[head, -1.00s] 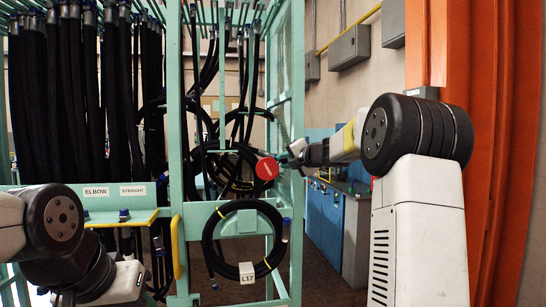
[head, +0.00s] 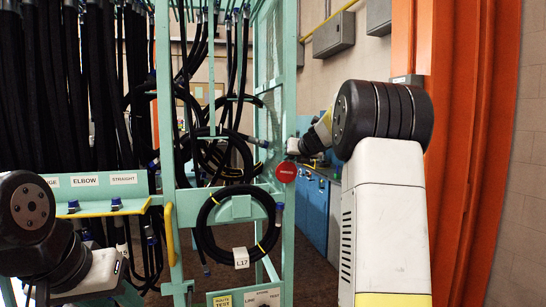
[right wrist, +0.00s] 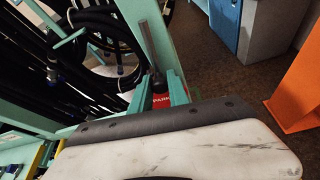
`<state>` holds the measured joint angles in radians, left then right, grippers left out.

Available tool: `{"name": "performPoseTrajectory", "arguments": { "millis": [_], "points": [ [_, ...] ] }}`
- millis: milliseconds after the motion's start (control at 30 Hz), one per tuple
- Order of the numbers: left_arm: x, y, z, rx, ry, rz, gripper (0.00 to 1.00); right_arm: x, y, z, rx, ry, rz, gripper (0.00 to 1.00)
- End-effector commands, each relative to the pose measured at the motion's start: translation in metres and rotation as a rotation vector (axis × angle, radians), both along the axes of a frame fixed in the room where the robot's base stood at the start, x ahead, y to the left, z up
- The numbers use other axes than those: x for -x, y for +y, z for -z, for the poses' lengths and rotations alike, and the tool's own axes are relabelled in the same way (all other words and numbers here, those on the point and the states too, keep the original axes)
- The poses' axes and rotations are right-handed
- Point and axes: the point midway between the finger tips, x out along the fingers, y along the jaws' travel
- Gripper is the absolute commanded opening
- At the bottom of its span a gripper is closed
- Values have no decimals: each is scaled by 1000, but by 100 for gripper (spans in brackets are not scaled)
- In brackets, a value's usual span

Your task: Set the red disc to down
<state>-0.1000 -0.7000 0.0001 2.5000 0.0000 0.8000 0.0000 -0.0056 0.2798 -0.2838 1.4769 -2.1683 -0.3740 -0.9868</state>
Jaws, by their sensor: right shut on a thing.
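The red disc (head: 286,172) with white lettering shows face-on in the head view, in front of the right front post of the green rack (head: 291,100). My right gripper (head: 292,147) reaches in from the right, just above the disc. In the right wrist view, the two green fingers of my right gripper (right wrist: 161,92) stand either side of the red disc (right wrist: 161,101), shut on it. Most of the disc is hidden there by the fingers and wrist. My left arm is at the lower left of the head view; its gripper does not show.
A coiled black hose tagged L17 (head: 241,257) hangs left of and below the disc. More black hoses (head: 80,90) hang at the left. A yellow-edged shelf (head: 110,206) is labelled ELBOW and STRAIGHT. Blue cabinets (head: 313,208) stand behind; an orange column (head: 465,120) stands right.

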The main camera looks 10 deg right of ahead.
Motion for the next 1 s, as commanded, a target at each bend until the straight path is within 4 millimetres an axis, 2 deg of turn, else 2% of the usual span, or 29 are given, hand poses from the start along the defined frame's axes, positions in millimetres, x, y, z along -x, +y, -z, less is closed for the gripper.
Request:
{"name": "performPoseTrajectory", "arguments": {
  "millis": [333,900,933,1000],
  "points": [
    [0,0,0,0,0,0,36,0,-9,3,147,-2,-4,0],
    [0,0,0,0,0,0,36,0,-13,3,174,-2,-1,0],
    [0,0,0,0,0,0,36,0,-13,3,174,-2,-1,27],
    [0,0,0,0,0,0,36,0,-13,3,173,-2,-1,40]
  ]
}}
